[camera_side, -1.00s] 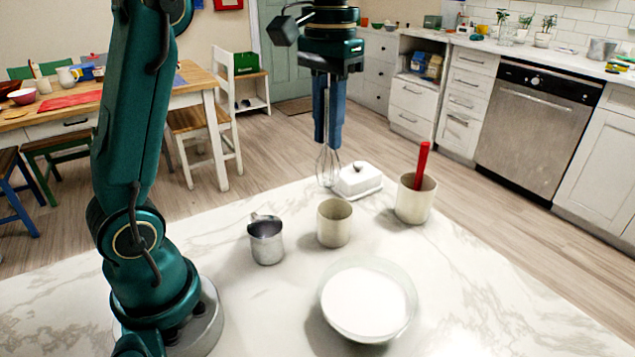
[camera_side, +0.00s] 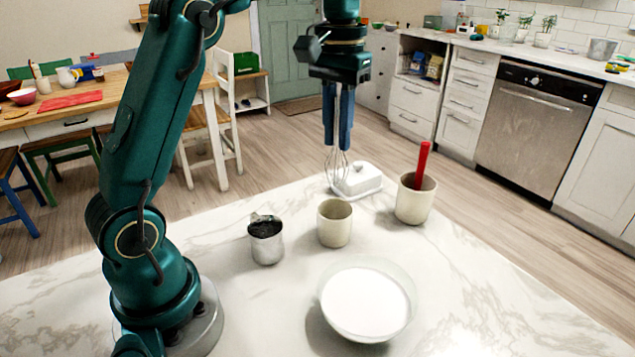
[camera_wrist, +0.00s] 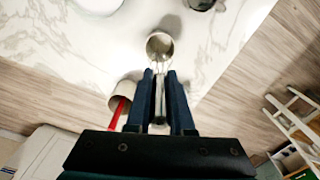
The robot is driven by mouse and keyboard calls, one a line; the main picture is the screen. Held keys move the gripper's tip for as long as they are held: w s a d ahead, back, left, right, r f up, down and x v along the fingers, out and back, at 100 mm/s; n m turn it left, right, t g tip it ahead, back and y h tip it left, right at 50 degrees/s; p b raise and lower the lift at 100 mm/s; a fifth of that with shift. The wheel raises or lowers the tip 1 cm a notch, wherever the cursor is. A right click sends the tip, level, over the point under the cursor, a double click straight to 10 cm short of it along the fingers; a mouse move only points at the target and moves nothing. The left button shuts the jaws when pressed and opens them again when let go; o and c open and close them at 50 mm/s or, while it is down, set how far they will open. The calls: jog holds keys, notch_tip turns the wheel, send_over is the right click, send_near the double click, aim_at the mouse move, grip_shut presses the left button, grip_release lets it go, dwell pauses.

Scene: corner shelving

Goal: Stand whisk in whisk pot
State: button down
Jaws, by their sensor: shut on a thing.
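My gripper (camera_side: 338,148) points down and is shut on the whisk (camera_side: 337,170), holding it upright with its wire head downward. In the side view the wires show in front of the white butter dish, above and behind an empty cream pot (camera_side: 334,224). In the wrist view my gripper (camera_wrist: 161,75) has the whisk handle (camera_wrist: 159,105) between its blue fingers, and the wires overlap the near edge of the empty pot (camera_wrist: 160,36). The whisk is outside the pot. I cannot tell which pot is named as the whisk pot.
A second cream pot (camera_side: 416,202) holding a red-handled utensil (camera_side: 422,165) stands right of the empty one. A white butter dish (camera_side: 360,181) lies behind. A metal jug (camera_side: 267,243) stands left, and a bowl of white contents (camera_side: 366,302) in front.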

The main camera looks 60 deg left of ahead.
aim_at(336, 187)
jog(key=shift+f, duration=4.4)
jog(key=c, duration=0.7)
grip_release()
jog(key=shift+r, duration=2.55)
jog(key=shift+d, duration=0.1)
